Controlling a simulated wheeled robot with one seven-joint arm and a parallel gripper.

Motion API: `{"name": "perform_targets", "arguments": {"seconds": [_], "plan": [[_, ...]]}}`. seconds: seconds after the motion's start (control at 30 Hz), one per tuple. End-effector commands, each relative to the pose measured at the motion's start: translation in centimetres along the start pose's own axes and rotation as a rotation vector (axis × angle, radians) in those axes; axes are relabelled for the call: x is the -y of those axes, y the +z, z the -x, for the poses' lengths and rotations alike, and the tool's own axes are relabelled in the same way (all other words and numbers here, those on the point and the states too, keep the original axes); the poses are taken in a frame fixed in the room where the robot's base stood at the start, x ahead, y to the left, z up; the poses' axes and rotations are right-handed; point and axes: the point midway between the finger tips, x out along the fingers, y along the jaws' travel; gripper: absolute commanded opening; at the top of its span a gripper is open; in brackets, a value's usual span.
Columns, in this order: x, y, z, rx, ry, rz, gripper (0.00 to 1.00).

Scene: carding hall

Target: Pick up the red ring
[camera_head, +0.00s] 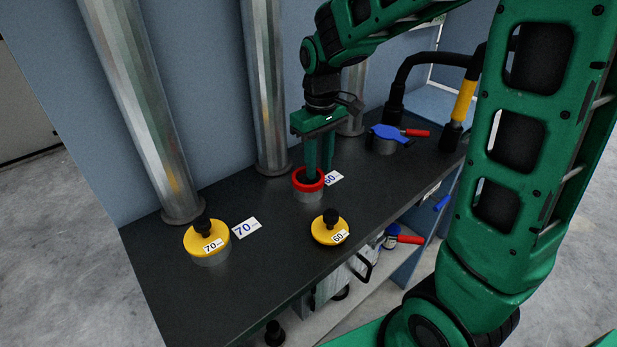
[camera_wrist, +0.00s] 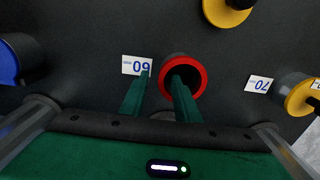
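The red ring (camera_head: 308,188) sits on top of a short grey cylinder (camera_head: 308,196) on the dark bench. It also shows in the wrist view (camera_wrist: 202,78), around a dark opening. My gripper (camera_head: 319,173) points down at the ring with its fingers apart. In the wrist view, one finger of my gripper (camera_wrist: 160,76) reaches over the ring's opening and the other is outside it, beside the "60" label. The ring's wall lies between them, with gaps seen. The fingertips' depth and any contact cannot be told.
A yellow "60" cap (camera_head: 325,236) with a black knob lies in front of the ring. A yellow "70" cap (camera_head: 194,240) stands left on a grey stub.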

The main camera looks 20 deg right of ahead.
Motion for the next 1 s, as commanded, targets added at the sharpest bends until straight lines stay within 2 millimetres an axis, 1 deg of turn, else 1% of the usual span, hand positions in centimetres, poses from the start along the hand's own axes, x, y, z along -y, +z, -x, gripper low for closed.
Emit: {"name": "perform_targets", "arguments": {"seconds": [0.07, 0.2, 0.53, 0.63, 0.77, 1.0], "plan": [[0.0, 0.0, 0.0, 0.0, 0.0, 0.0, 0.29], [0.0, 0.0, 0.0, 0.0, 0.0, 0.0, 0.0], [0.0, 0.0, 0.1, 0.0, 0.0, 0.0, 0.0], [0.0, 0.0, 0.6, -0.001, 0.0, 0.0, 0.0], [0.0, -0.1, 2.4, -0.003, 0.001, -0.001, 0.0], [-0.1, -0.1, 7.0, -0.003, 0.001, -0.001, 0.0]]}}
